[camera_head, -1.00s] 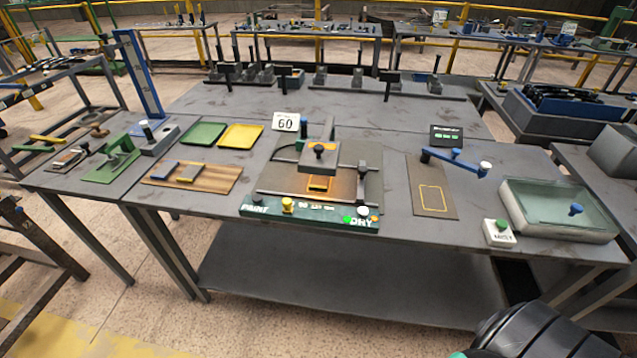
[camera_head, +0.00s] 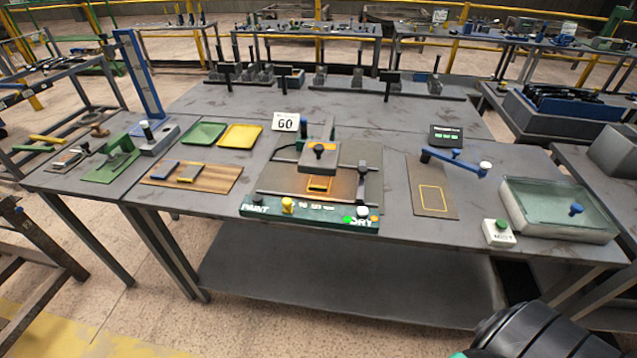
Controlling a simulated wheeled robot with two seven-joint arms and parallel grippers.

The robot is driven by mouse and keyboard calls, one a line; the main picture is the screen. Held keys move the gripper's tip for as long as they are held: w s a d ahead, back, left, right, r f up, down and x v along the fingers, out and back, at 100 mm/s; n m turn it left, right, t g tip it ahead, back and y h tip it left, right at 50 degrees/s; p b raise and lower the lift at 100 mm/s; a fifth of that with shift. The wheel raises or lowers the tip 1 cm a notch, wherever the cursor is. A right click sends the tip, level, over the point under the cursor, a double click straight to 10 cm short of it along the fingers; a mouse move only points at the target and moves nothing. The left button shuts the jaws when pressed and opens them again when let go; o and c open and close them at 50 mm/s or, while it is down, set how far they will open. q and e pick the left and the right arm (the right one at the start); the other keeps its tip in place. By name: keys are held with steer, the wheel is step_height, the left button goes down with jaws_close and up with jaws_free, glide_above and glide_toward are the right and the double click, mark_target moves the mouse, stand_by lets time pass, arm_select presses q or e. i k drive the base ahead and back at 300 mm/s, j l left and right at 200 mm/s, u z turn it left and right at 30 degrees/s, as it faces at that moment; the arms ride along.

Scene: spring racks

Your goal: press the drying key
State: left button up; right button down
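The painting and drying station stands in the middle of the table. Its green front panel (camera_head: 310,215) carries PAINT lettering at the left and DRY lettering at the right. A white round key (camera_head: 363,211) sits above the DRY lettering, with a lit green spot (camera_head: 348,219) to its left and a small orange spot (camera_head: 374,218) to its right. A yellow knob (camera_head: 287,204) stands left of the middle of the panel. Behind the panel, a grey block with a dark knob (camera_head: 319,155) stands over an orange-glowing bed. Neither gripper shows; a dark arm part of mine is at the lower right.
A white sign reading 60 (camera_head: 285,122) stands behind the station. Right are a blue lever (camera_head: 455,160), a white box with a green button (camera_head: 499,232) and a glass-topped tray (camera_head: 557,212). Left are a wooden board (camera_head: 215,178) and green and yellow trays (camera_head: 240,136).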

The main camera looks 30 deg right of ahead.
mark_target(362, 211)
steer(key=l+z, duration=0.1)
steer(key=z, duration=1.15)
steer(key=i+j, duration=0.05)
steer(key=j, duration=0.05)
